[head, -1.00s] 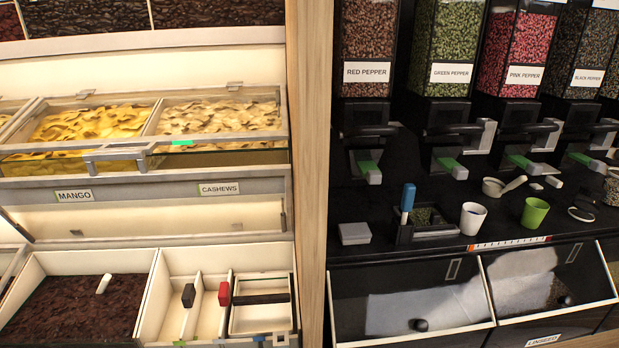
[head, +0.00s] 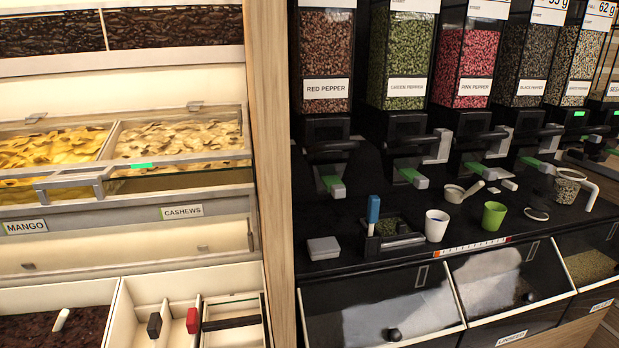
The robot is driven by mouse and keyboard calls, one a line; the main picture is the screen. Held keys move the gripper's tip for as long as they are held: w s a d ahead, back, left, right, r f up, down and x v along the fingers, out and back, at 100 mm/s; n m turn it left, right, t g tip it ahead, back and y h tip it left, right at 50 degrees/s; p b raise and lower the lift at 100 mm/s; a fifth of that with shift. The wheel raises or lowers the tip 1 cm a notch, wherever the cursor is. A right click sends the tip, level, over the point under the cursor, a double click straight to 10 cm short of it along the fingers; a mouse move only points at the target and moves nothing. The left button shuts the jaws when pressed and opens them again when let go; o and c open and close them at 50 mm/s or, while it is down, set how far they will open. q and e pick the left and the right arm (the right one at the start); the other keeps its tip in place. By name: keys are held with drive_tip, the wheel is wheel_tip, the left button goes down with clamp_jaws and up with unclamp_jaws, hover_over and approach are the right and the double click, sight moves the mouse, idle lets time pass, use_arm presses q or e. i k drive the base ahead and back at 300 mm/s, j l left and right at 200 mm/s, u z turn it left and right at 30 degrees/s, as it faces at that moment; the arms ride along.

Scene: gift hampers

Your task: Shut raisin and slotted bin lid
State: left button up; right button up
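The bin of dark brown pieces, which look like raisins (head: 30,328), is at the lower left and open at the top. A white scoop handle (head: 61,319) stands in it. Right of it is the slotted bin (head: 133,300), also open, with upright dividers. A black-handled tool (head: 154,325) and a red-handled tool (head: 192,320) stand in its slots, and a dark bar lies across its right compartment. Neither of my grippers is in view.
Mango (head: 48,150) and cashews (head: 178,141) bins sit above, with a grey handle in front. A wooden post (head: 270,150) divides this shelf from the black pepper counter, which holds a white cup (head: 436,226), a green cup (head: 494,216) and a grey box (head: 323,248).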

sight(45, 206)
drive_tip(key=u, duration=1.05)
